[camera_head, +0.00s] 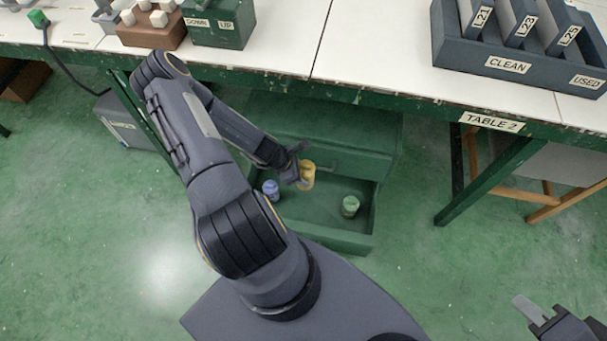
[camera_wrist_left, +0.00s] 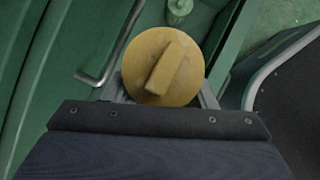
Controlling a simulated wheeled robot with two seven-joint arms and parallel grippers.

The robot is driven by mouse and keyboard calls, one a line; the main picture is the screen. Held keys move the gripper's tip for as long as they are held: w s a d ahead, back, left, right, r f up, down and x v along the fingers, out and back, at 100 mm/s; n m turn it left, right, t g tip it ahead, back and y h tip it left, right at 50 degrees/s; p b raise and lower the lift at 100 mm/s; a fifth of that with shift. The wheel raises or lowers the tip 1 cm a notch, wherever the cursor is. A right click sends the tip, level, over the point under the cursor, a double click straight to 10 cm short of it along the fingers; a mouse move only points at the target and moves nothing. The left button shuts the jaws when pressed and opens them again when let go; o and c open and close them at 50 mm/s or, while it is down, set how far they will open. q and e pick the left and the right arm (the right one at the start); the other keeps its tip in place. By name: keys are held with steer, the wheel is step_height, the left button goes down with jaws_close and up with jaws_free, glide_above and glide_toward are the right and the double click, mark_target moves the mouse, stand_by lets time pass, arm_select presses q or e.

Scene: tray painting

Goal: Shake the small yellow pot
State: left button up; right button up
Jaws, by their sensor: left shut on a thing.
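The small yellow pot (camera_head: 307,173) is at my left gripper (camera_head: 298,172), over the open green drawer under the table. In the left wrist view the yellow pot (camera_wrist_left: 163,66) shows its round top with a raised bar across it. My left gripper's fingers (camera_wrist_left: 163,92) are shut on it, one at each side, and the pot hides much of them. I cannot tell how far the pot is above the drawer floor. My right gripper (camera_head: 541,312) is at the lower right corner of the head view, partly cut off, away from the pot.
The drawer (camera_head: 330,238) also holds a blue pot (camera_head: 271,189) at left and a green pot (camera_head: 350,206) at right. The green cabinet (camera_head: 325,128) stands under the white table (camera_head: 350,48). A dark tray (camera_head: 455,65) marked CLEAN and USED stands on the table.

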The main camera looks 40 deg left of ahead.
arm_select(q)
steer(key=d, duration=0.5)
steer(key=a, duration=0.6)
steer(key=shift+a, duration=0.25)
steer(key=d+b, duration=0.1)
steer(key=d, duration=0.6)
steer(key=a, duration=0.6)
steer(key=shift+a, duration=0.4)
steer(key=d+b, duration=0.1)
steer(key=d, duration=0.6)
steer(key=a, duration=0.7)
steer(key=shift+a, duration=0.1)
steer(key=d, duration=0.3)
steer(key=shift+d, duration=0.15)
